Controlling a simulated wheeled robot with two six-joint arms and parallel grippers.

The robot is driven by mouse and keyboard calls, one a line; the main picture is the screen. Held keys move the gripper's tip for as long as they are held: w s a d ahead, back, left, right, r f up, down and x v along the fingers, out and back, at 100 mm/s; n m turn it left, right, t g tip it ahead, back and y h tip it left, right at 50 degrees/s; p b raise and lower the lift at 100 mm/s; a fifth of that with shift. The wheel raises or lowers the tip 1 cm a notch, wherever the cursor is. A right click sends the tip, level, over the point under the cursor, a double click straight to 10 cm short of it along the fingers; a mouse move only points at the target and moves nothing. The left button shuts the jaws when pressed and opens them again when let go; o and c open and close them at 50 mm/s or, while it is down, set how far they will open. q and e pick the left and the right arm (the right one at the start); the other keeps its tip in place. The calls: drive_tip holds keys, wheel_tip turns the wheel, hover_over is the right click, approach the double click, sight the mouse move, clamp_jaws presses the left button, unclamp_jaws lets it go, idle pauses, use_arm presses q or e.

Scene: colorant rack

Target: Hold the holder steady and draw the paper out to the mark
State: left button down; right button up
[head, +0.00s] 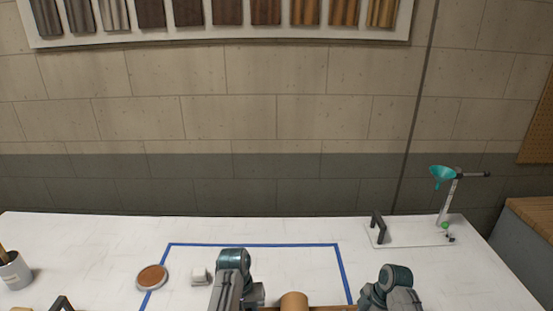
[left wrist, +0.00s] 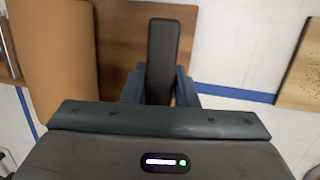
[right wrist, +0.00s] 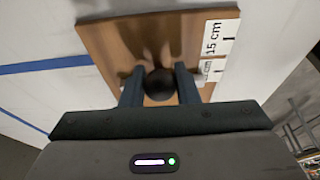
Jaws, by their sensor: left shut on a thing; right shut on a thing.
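The holder's wooden base (left wrist: 130,20) shows in the left wrist view, with a brown paper roll (left wrist: 55,55) at its left. My left gripper (left wrist: 160,85) is shut on an upright black handle (left wrist: 163,45) beside the roll. In the right wrist view, my right gripper (right wrist: 159,80) is shut on a round black knob (right wrist: 159,86) over a brown wooden surface (right wrist: 110,38). A white label reading "15 cm" (right wrist: 220,38) lies right of the knob, and a second label (right wrist: 212,70) is partly hidden. In the head view only the roll's top (head: 293,301) shows; the paper's edge cannot be made out.
Blue tape (head: 255,245) outlines an area on the white table (head: 90,240). A round brown-filled dish (head: 152,277) and a small white block (head: 201,276) stand at left.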

use_arm(q)
drive_tip(key=shift+a, duration=0.1)
use_arm(e)
drive_tip(key=shift+d, duration=0.3)
drive_tip(key=o, duration=1.1)
drive_tip(key=shift+o, duration=0.2)
drive_tip(key=shift+r, duration=0.1)
drive_tip(key=v, duration=1.1)
drive_tip(key=shift+r, duration=0.4)
drive_tip(key=shift+d, duration=0.1)
use_arm(q)
drive_tip(key=c, duration=1.1)
unclamp_jaws()
